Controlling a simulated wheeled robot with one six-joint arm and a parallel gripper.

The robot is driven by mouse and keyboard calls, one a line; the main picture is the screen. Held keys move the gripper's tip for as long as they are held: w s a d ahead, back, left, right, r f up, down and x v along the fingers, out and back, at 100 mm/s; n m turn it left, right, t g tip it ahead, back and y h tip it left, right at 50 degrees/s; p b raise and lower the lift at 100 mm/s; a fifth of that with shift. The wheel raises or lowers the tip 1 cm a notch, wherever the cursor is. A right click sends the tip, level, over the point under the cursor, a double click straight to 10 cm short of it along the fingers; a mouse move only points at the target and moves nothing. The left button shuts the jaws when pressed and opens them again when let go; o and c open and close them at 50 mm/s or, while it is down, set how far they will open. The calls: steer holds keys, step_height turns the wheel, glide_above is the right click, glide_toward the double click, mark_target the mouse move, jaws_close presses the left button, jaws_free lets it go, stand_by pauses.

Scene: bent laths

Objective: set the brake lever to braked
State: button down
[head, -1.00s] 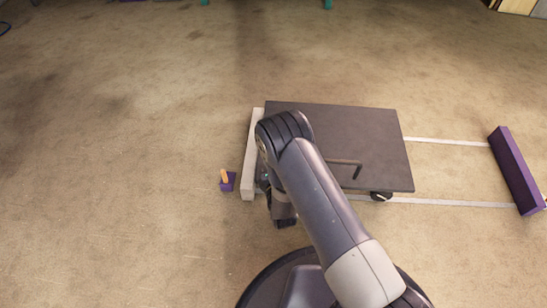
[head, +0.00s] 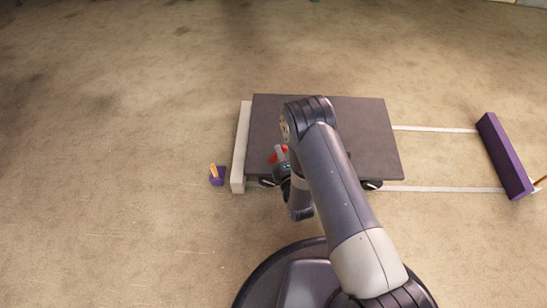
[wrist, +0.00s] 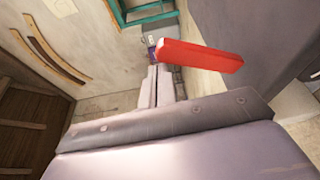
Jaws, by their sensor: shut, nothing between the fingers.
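A dark flat cart (head: 365,125) stands on two pale rails in the head view. A red lever (head: 278,154) shows near its front left corner, partly covered by my gripper. In the wrist view the red lever (wrist: 205,57) is a bar reaching right from just beyond my fingertips. My gripper (wrist: 164,72) is shut and empty, its fingers close to the lever's left end. I cannot tell whether they touch it. In the head view my gripper (head: 281,151) is at the cart's front left edge, and the lever's base is hidden.
An off-white beam (head: 240,150) lies along the cart's left end. A purple block with an orange peg (head: 217,180) stands on the floor to its left. A purple beam (head: 504,157) crosses the rails (head: 440,188) at the right. Floor at the left is clear.

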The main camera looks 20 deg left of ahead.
steer(key=shift+w+d+f, duration=0.15)
steer(key=shift+d+f, duration=0.15)
steer(key=shift+d, duration=0.35)
steer(key=shift+d+f, duration=0.1)
steer(key=shift+d, duration=0.1)
